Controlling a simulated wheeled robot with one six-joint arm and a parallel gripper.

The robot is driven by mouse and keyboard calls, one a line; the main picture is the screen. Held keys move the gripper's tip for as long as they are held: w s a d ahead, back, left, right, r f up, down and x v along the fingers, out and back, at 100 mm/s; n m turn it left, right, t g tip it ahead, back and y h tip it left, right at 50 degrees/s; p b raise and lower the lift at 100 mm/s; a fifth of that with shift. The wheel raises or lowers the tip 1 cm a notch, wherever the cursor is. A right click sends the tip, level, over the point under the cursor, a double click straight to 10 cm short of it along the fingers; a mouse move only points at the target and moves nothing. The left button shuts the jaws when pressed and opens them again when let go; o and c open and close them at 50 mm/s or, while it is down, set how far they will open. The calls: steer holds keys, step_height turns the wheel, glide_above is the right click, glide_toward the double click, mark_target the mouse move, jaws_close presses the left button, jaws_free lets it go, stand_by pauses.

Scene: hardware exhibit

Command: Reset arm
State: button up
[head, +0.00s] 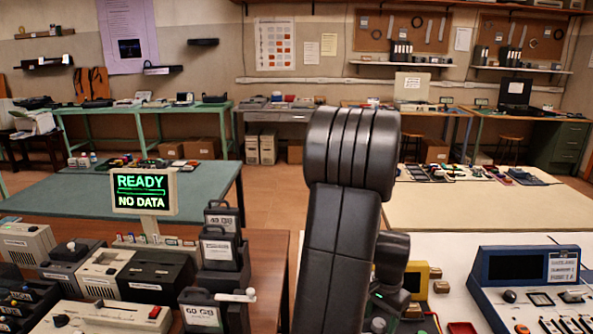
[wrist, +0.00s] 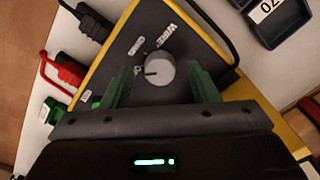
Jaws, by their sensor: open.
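My arm rises in the middle of the head view as a dark segmented link, and it hides part of the tables behind it. In the wrist view my gripper (wrist: 158,88) is open, with a green finger on each side of a round grey knob (wrist: 159,72). The knob sits on the dark top face of a yellow-edged box (wrist: 150,28). A gap shows between the knob and each finger. The yellow box also shows partly in the head view (head: 434,275), right behind my arm. The gripper's fingers are hidden in the head view.
Black and red plugs (wrist: 68,68) with cables lie left of the box in the wrist view. A blue-framed console (head: 525,268) stands at the right. A display sign (head: 145,192) reads "READY NO DATA" on the left table, among several devices. Floor shows between the tables.

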mark_target(378, 322)
step_height(378, 322, up, 11)
stand_by(0.3)
steer(key=shift+a, duration=0.1)
